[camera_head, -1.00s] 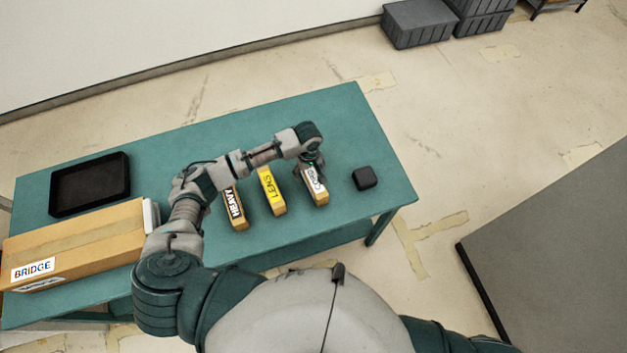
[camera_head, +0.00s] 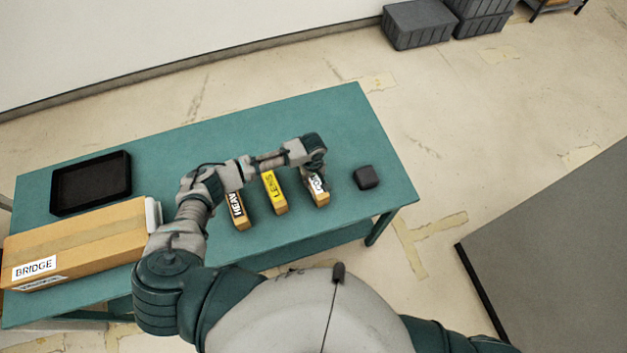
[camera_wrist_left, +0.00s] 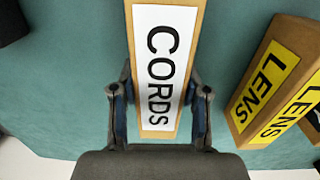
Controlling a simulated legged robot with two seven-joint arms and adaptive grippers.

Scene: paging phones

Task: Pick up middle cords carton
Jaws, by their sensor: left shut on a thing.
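The cords carton (camera_head: 320,197) is a small tan box with a white label, at the right end of a row of three cartons on the green table (camera_head: 300,105). In the left wrist view the carton (camera_wrist_left: 159,100) lies lengthwise between the two fingers, its CORDS label facing the camera. My left gripper (camera_head: 318,180) is shut on it, one finger along each long side. The gripper hides part of the label in the head view. I cannot tell any gap between carton and table. My right gripper is not in view.
The yellow-labelled lens carton (camera_head: 274,193) is beside it in the middle of the row, then the heavy carton (camera_head: 239,213). A dark block (camera_head: 366,178) sits close on the right. A black tray (camera_head: 90,159) and a large bridge box (camera_head: 80,240) occupy the left.

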